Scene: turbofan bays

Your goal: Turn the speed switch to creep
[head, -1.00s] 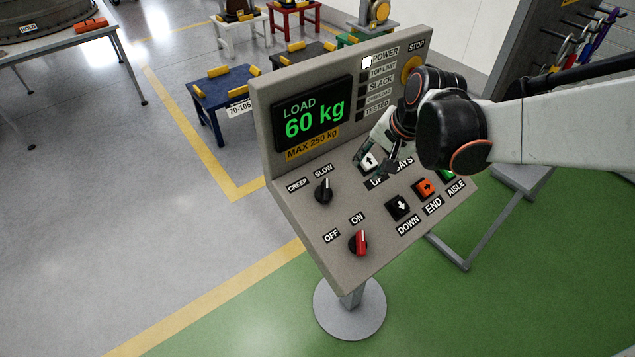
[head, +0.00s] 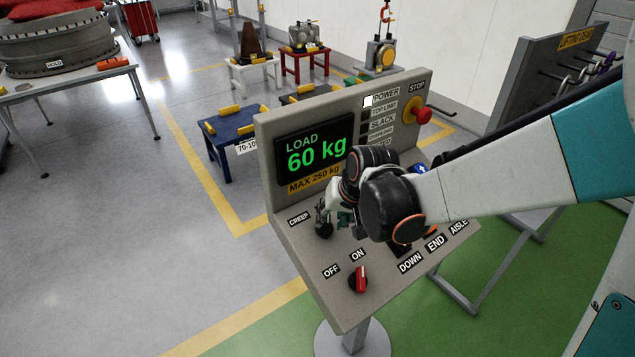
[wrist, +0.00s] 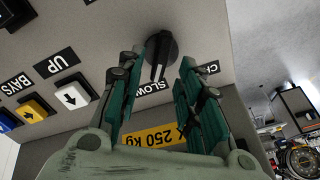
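The speed switch (wrist: 161,48) is a black rotary knob with a light pointer line. In the wrist view the pointer aims at the SLOW label (wrist: 152,86); the partly hidden CREEP label (wrist: 198,69) is to its right.
The red on/off switch (head: 358,279) is just below my gripper on the grey panel (head: 318,288). The UP button (wrist: 70,95) and other push buttons are beside it. A red stop button (head: 422,116) is at the panel's top right. The load display (head: 314,155) reads 60 kg.

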